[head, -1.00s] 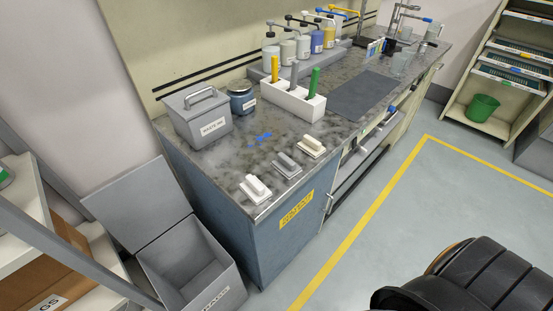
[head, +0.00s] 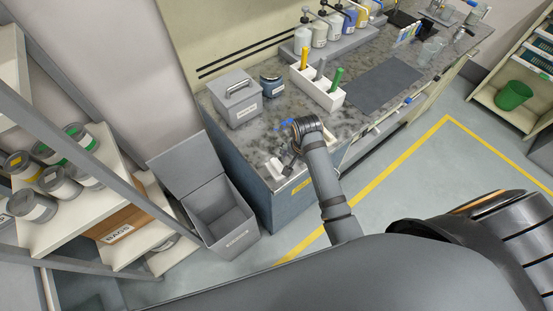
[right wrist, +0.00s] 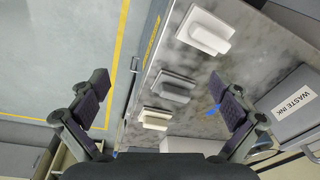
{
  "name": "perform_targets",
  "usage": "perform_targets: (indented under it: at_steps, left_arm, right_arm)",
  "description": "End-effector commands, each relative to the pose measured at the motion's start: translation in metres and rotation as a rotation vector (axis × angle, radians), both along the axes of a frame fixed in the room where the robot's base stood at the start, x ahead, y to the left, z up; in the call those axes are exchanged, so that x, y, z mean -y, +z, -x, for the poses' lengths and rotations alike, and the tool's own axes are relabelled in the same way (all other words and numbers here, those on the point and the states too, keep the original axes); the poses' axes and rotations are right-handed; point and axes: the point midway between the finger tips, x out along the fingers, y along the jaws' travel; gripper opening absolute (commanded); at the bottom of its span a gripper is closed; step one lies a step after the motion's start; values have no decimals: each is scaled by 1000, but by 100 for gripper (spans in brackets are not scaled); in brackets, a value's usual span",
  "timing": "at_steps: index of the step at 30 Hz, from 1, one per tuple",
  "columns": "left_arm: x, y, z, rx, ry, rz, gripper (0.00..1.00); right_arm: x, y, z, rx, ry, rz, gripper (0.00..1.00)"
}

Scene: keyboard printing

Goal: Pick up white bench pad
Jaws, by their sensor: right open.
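The white bench pad (head: 275,168), a flat block with a raised grip, lies near the front left corner of the stone worktop. In the right wrist view the white pad (right wrist: 207,32) lies at the top, beyond the open fingers. My right gripper (right wrist: 160,85) is open and empty, with its fingers wide apart. A grey pad (right wrist: 174,87) lies between the fingers in that view, below them, and a cream pad (right wrist: 156,118) is nearer the wrist. My left gripper is not in view.
A waste ink box (head: 236,98) stands behind the pads, with a blue jar (head: 272,85) beside it. A white holder (head: 318,88) with coloured handles is further right. A blue smear (right wrist: 213,110) marks the worktop. An open grey bin (head: 228,218) stands left of the bench.

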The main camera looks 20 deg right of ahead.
Motion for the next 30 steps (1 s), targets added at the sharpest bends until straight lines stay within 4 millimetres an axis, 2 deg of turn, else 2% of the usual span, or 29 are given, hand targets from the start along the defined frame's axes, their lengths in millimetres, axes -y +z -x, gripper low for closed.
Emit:
perform_targets:
  at_steps: [1, 6, 10, 16, 24, 30]
  left_arm:
    - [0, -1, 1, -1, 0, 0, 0]
    - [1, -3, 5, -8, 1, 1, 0]
    - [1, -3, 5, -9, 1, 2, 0]
    - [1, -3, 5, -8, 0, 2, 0]
    - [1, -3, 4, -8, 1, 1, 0]
    - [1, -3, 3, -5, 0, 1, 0]
  right_arm:
    - [-9, -1, -12, -19, -66, -17, 100]
    - [-37, 2, -47, -73, -283, -52, 100]
    - [-52, 7, -62, -100, -386, -62, 100]
    - [-56, 4, -64, -110, -420, -60, 100]
    - [-55, -39, -64, -109, -419, -59, 100]
    - [-56, -47, -64, -108, -418, -61, 100]
